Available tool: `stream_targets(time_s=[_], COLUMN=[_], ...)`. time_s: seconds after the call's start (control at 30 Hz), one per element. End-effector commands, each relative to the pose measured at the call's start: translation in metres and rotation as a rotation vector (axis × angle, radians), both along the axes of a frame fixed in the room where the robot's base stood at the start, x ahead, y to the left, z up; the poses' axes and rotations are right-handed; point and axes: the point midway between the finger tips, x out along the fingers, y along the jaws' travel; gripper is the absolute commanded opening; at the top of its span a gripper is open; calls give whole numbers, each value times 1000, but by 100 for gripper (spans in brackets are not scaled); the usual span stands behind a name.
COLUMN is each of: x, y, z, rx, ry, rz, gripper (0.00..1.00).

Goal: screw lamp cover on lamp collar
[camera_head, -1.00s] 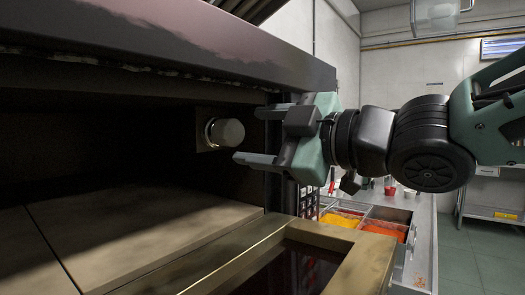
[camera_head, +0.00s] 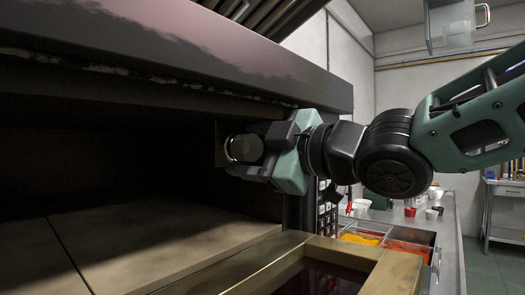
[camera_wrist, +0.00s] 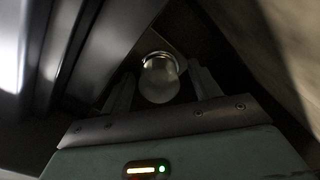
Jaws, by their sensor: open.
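The lamp cover (camera_head: 246,148) is a rounded, cloudy glass dome at the oven's inner side wall. It sits at the lamp collar (camera_head: 227,149), a metal ring on a square plate; I cannot tell how tightly it is seated. In the wrist view the cover (camera_wrist: 160,80) lies between the two fingers, with the bright collar rim (camera_wrist: 158,56) behind it. My gripper (camera_head: 247,152) is open, with its fingers on either side of the cover. A gap shows between the fingers and the glass in the wrist view. The fingers partly hide the cover in the head view.
The oven's top edge (camera_head: 200,60) runs close above my gripper. The oven floor (camera_head: 150,250) is bare, and the brass-coloured open door frame (camera_head: 290,262) lies below. A counter with food bins (camera_head: 405,247) stands to the right.

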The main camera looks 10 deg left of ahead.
Motion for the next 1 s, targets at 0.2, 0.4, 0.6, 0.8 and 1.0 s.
stream_targets(time_s=[0.2, 0.4, 0.6, 0.8, 1.0], x=[0, 0, 1, 1, 2], y=[-1, -1, -2, -2, -3], z=[1, 0, 1, 1, 0], rx=[1, 0, 26, 66, 107], ry=[-2, -1, 46, 118, 189], rz=[-1, -2, -3, -4, -7], gripper=[40, 20, 20, 20, 20])
